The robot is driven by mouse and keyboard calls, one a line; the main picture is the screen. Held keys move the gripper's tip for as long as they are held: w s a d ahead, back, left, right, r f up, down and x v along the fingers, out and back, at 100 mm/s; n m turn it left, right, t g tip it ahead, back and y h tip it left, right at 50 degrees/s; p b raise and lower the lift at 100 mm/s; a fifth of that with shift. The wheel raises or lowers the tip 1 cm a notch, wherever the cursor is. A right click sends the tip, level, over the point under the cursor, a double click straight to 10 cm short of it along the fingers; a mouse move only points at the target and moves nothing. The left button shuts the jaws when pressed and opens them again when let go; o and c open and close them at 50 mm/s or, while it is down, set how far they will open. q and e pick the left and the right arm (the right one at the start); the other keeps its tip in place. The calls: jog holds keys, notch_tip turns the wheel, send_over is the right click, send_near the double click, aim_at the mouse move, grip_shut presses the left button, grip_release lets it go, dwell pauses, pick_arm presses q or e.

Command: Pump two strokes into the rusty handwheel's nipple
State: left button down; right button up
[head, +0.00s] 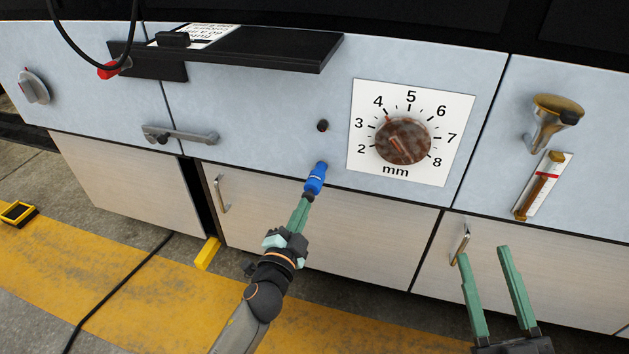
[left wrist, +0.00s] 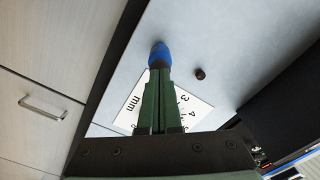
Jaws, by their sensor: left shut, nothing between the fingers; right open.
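The rusty handwheel (head: 403,141) sits on a white dial plate marked in mm, on the pale blue panel; the left wrist view shows part of the plate. A small dark round stub (head: 322,126) stands left of the plate, also in the left wrist view (left wrist: 200,73); I cannot tell whether it is the nipple. A blue capped cylinder (head: 316,179) is at the panel's lower edge, right at the tips of my shut left gripper (head: 305,202). It also shows beyond the fingertips (left wrist: 159,54). My right gripper (head: 480,252) is open and empty at lower right.
A black shelf (head: 240,51) juts out above, with a red-tipped item (head: 109,70) and a hanging cable. A lever handle (head: 180,134) is at left, a brass funnel cup (head: 557,112) and gauge (head: 543,186) at right. Cabinet handles (head: 222,194) protrude below.

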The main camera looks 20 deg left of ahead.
pick_arm(q)
jog(key=shift+w, duration=0.25)
jog(key=shift+w, duration=0.65)
jog(key=shift+s, duration=1.05)
jog(key=s, duration=0.4)
jog(key=shift+d+f, duration=0.1)
